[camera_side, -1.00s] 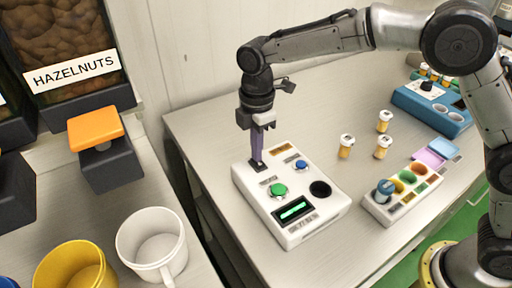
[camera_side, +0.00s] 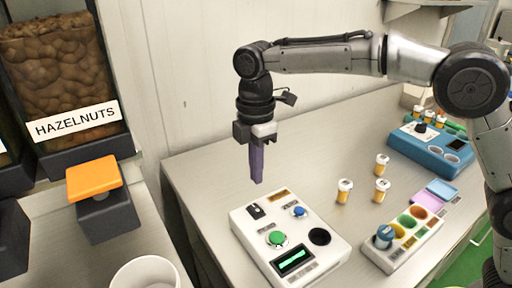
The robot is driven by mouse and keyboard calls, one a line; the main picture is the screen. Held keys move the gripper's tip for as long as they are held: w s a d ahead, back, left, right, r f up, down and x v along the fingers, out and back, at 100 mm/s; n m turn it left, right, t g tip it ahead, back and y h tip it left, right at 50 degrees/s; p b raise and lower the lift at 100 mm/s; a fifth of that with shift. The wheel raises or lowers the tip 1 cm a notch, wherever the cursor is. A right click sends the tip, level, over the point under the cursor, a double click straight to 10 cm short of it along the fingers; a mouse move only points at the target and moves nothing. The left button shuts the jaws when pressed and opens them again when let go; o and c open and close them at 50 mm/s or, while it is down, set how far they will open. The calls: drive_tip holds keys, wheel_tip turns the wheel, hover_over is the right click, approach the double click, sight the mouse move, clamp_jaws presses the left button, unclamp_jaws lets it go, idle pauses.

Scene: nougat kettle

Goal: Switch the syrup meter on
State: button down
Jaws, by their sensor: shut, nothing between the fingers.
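The syrup meter appears to be the white box (camera_side: 322,258) on the table, though its labels are too small to read.
A white tray with coloured wells (camera_side: 402,236) and a blue device (camera_side: 432,148) lie farther right. A hazelnut dispenser (camera_side: 66,85) with an orange lever (camera_side: 93,178) and a white mug (camera_side: 146,275) are at left.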

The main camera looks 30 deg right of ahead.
wheel_tip(320, 180, up, 6)
drive_tip(key=shift+f, duration=0.15)
idle(0.3)
drive_tip(key=s+d+r+m+t, duration=0.1)
drive_tip(key=s+d+r, duration=0.1)
drive_tip(key=d+r, duration=0.5)
drive_tip(key=s+d+r+m+t, duration=0.2)
drive_tip(key=s+d+r+m, duration=0.15)
drive_tip(key=s+d, duration=0.65)
drive_tip(key=s+d+f+m+t, duration=0.1)
drive_tip(key=s+d+f+m, duration=0.1)
drive_tip(key=s+f+m, duration=0.4)
drive_tip(key=s+d+f+m+t, duration=0.1)
drive_tip(key=s+d+f+m, duration=0.2)
drive_tip(key=s+f+m, duration=0.4)
drive_tip(key=shift+s+f+t, duration=0.4)
drive_tip(key=shift+s+f, duration=0.55)
drive_tip(key=shift+s, duration=0.15)
